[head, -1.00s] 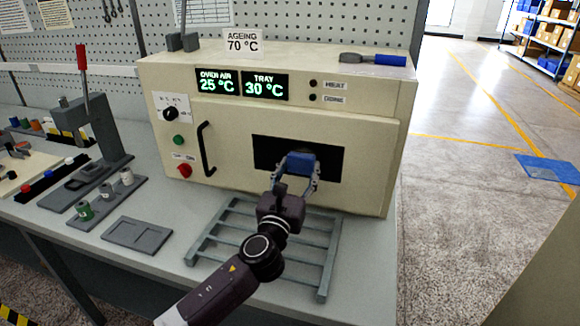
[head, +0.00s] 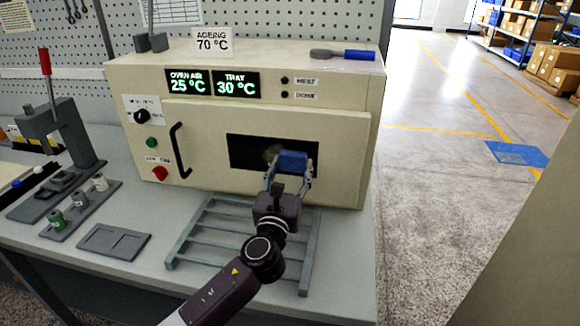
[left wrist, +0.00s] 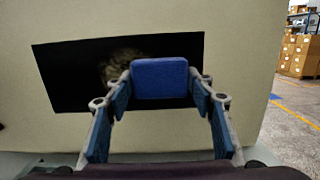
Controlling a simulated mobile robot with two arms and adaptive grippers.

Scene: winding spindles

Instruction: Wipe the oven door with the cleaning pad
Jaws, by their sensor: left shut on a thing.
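The oven door (head: 210,135) is cream, closed, with a black handle (head: 177,150) on its left and a dark window (head: 245,152). A pale, hazy smudge (head: 270,153) shows on the window. My left gripper (head: 290,168) is shut on the blue cleaning pad (head: 291,160), in front of the window's right half. In the left wrist view the pad (left wrist: 160,78) sits between the fingertips, over the dark window (left wrist: 70,75). The smudge (left wrist: 125,62) lies just left of the pad and partly behind it. I cannot tell whether the pad touches the glass. My right gripper is not in view.
A slatted grey rack (head: 198,230) lies on the bench below the door. A shallow grey tray (head: 114,241), a spool holder (head: 80,212) and a red-handled press (head: 55,130) stand left. A blue-handled tool (head: 343,54) lies on the oven.

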